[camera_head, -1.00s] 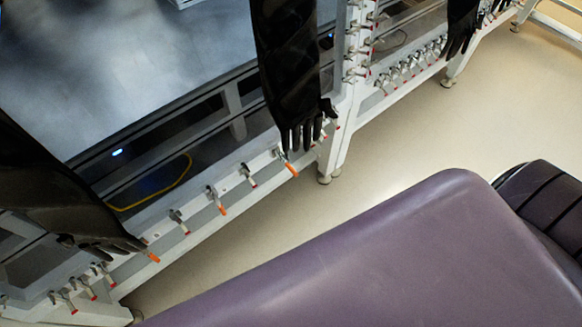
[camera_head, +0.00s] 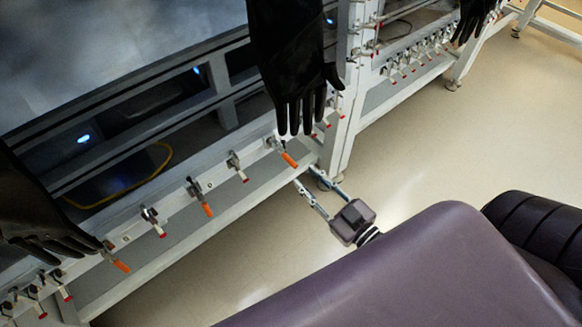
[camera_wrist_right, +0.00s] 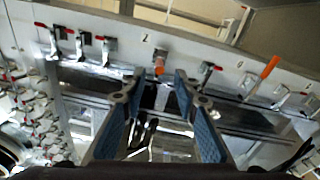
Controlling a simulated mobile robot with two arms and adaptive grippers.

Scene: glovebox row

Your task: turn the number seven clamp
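A row of toggle clamps runs along the pale rail under the glovebox. The clamp with an orange handle (camera_head: 289,159) near a hanging black glove is the one closest to my right gripper (camera_head: 304,177). In the right wrist view the same orange-handled clamp (camera_wrist_right: 160,66) lies ahead, about in line with the gap of my right gripper (camera_wrist_right: 158,88). A small mark beside it may be a seven, but I cannot read it surely. The fingers are spread, empty, and appear apart from the clamp. My left gripper is not in view.
Other clamps stand close by, one with a red tip (camera_head: 240,172) and one with an orange handle (camera_head: 207,208). Black gloves (camera_head: 291,70) hang over the rail, another at the left (camera_head: 40,215). A frame leg (camera_head: 345,135) stands behind my gripper. The floor (camera_head: 460,135) at right is clear.

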